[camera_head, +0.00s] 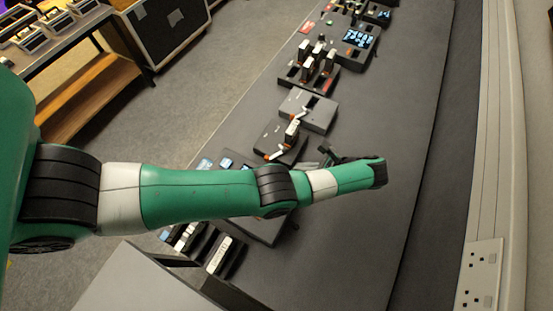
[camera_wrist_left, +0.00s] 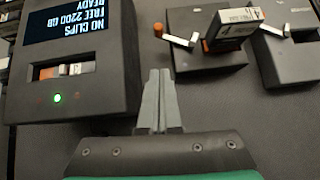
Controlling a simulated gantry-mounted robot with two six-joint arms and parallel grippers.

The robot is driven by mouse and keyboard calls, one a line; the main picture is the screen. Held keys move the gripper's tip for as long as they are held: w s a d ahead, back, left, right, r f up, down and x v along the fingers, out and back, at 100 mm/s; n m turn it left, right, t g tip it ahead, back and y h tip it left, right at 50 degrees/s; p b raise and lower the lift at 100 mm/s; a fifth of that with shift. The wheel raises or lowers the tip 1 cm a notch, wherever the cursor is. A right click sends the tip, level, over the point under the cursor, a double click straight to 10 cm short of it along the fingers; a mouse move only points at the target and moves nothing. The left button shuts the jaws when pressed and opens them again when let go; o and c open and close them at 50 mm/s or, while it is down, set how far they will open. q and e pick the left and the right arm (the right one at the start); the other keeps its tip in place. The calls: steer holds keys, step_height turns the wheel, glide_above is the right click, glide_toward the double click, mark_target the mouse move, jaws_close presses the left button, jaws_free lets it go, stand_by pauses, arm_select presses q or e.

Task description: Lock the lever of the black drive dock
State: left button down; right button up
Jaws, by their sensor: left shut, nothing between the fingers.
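The black drive dock (camera_head: 283,148) sits on the long dark table, just beyond my left gripper (camera_head: 326,152) in the head view. A drive with a white label (camera_head: 292,130) stands upright in it. In the wrist view the black dock (camera_wrist_left: 207,62) is ahead and slightly right of my left gripper (camera_wrist_left: 160,76). Its lever (camera_wrist_left: 180,38) shows as a pale bar at the dock's left side, with an orange part beside it; it also shows in the head view (camera_head: 274,155). My left gripper is shut, empty and apart from the lever. My right gripper is out of view.
A grey dock (camera_head: 310,111) stands beyond the black one. A screen unit (camera_wrist_left: 70,100) with a green light is close on the left in the wrist view. Further docks with drives (camera_head: 315,70) stand farther along. The table's right side (camera_head: 385,140) is clear.

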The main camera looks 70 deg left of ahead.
arm_select(q)
steer(key=x, duration=0.7)
steer(key=shift+s+a+f, duration=0.15)
steer(key=shift+s+a, duration=0.05)
steer(key=shift+a, duration=0.05)
steer(key=shift+s+a+r+p, duration=0.25)
steer(key=shift+s+a+p, duration=0.55)
steer(key=shift+a, duration=0.2)
steer(key=shift+s+a+f, duration=0.15)
steer(key=shift+s+a, duration=0.2)
steer(key=shift+a, duration=0.1)
